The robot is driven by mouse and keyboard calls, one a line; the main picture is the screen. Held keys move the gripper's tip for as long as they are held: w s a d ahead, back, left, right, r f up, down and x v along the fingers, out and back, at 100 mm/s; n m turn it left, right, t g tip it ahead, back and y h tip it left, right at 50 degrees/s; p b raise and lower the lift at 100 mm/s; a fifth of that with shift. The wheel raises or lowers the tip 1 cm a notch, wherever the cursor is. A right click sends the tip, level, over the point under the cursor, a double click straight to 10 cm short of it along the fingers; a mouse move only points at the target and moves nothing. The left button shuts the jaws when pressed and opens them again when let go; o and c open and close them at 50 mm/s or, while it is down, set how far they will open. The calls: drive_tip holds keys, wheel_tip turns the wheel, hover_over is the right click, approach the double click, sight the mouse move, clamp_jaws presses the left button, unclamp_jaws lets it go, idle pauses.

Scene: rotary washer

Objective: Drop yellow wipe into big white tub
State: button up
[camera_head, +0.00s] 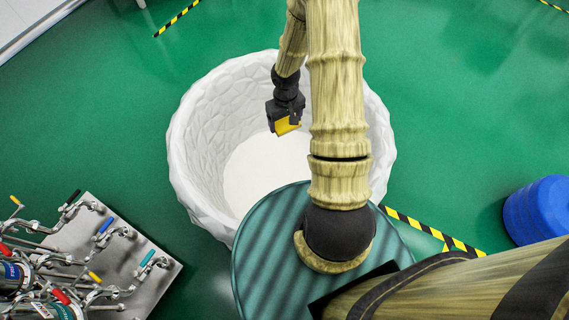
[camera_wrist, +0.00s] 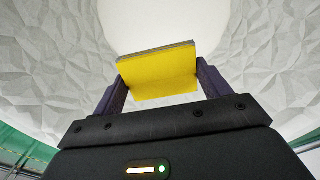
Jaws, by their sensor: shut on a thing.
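The big white tub (camera_head: 205,140) stands on the green floor, with a faceted wall and a pale flat bottom. My gripper (camera_head: 285,125) is over the tub's opening, seen from above in the head view. It is shut on the yellow wipe (camera_head: 284,127). In the wrist view the yellow wipe (camera_wrist: 160,75) is a folded yellow piece with a grey edge, held between the two fingers of my gripper (camera_wrist: 158,82). The tub's faceted wall (camera_wrist: 60,50) and bright bottom lie beyond it. My arm hides part of the tub's right side.
A dark green striped round top (camera_head: 265,265) overlaps the tub's near rim. A metal panel (camera_head: 125,270) with several coloured-handled clamps stands at lower left. A blue drum (camera_head: 540,210) is at right. Yellow-black tape (camera_head: 430,230) marks the floor. Green floor is open at upper right.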

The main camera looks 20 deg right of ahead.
drive_tip(key=o, duration=1.1)
wheel_tip(320, 180, up, 17)
drive_tip(key=p, duration=0.7)
drive_tip(key=shift+r, duration=0.15)
